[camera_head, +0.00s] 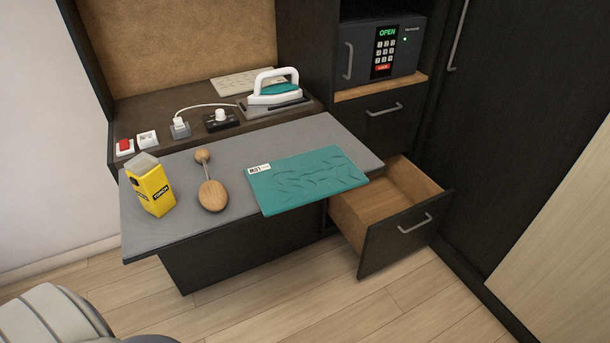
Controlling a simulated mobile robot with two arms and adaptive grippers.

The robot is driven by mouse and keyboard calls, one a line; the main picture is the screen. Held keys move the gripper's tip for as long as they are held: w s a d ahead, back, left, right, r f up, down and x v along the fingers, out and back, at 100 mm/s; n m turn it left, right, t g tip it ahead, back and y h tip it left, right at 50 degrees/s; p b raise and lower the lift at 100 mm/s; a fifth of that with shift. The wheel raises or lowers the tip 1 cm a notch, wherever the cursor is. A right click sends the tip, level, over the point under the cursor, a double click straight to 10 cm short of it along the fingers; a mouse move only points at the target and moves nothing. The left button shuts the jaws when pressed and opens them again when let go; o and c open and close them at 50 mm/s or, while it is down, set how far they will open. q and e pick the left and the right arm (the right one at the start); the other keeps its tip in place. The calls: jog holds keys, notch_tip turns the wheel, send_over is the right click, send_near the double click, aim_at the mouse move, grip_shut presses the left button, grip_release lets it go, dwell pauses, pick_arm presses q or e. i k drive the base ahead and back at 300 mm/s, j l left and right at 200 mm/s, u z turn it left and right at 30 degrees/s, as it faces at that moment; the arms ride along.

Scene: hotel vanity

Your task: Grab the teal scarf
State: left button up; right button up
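The teal scarf (307,180) lies flat and folded on the grey top of the vanity, near its front right edge. It has a pattern of darker curved marks and a white label at its upper left corner. Its right end is close to the open drawer. Nothing lies on top of it. Neither my left nor my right gripper shows in the head view.
A yellow box (152,190) and a wooden brush-like item (212,194) stand and lie left of the scarf. Behind are an iron (273,90), a plug and socket (221,119). An open empty drawer (398,196) juts out below right; a safe (384,49) reads OPEN.

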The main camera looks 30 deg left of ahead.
aim_at(283, 185)
jog(key=u, duration=0.25)
jog(key=i+l+u, duration=0.15)
jog(key=u, duration=0.25)
jog(key=i+l+u, duration=0.1)
jog(key=l+u, duration=1)
jog(key=i+l, duration=0.05)
